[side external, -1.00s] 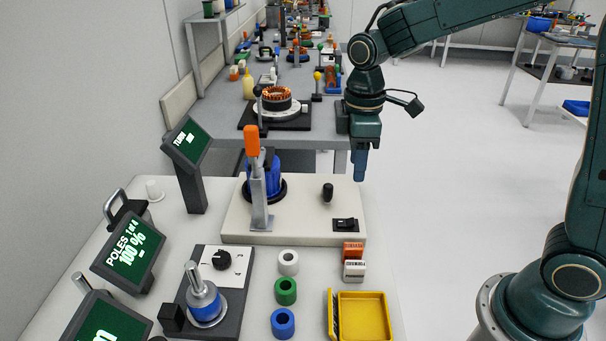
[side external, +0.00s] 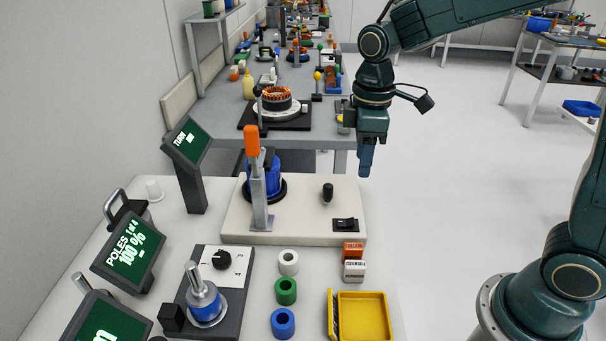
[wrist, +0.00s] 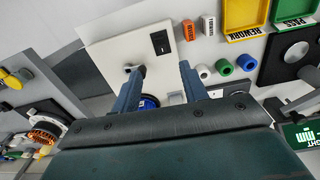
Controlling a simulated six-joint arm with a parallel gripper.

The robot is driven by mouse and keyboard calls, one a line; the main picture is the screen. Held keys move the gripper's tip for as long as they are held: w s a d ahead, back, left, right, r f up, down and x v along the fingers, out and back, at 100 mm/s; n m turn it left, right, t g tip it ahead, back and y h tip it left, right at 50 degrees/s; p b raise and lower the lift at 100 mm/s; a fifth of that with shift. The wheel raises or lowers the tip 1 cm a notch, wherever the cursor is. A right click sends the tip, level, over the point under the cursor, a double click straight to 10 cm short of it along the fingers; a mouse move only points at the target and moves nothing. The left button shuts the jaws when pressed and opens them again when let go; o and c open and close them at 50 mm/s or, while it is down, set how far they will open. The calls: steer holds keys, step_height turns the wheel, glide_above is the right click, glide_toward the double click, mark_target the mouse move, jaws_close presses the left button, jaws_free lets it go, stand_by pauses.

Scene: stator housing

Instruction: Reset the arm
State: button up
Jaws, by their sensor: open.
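My gripper (side external: 366,163) hangs in the air above the far right edge of the white fixture base in the side view, clear of everything. In the wrist view my gripper (wrist: 158,88) shows two blue-grey fingers spread apart with nothing between them. The white fixture base (side external: 300,228) carries a blue stator housing (side external: 265,180), an upright lever with an orange grip (side external: 252,141), a black knob (side external: 327,192) and a black switch (side external: 345,224). In the wrist view the blue housing (wrist: 148,102) is partly hidden behind the fingers.
White, green (side external: 286,291) and blue rings stand in a row at the front. An orange block and a white block (side external: 354,270) sit beside a yellow tray (side external: 388,318). Green-screened displays (side external: 128,250) line the left. Open floor lies to the right.

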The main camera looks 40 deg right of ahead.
steer(key=s+d+r+m+t, duration=0.1)
steer(key=s+r+m+t, duration=0.1)
steer(key=s, duration=0.7)
steer(key=s+d+r+m+t, duration=0.2)
steer(key=s+m, duration=0.4)
steer(key=s, duration=0.3)
step_height(320, 180, up, 3)
steer(key=shift+d+f+t, duration=0.1)
steer(key=shift+d+t, duration=0.05)
steer(key=shift+t, duration=0.55)
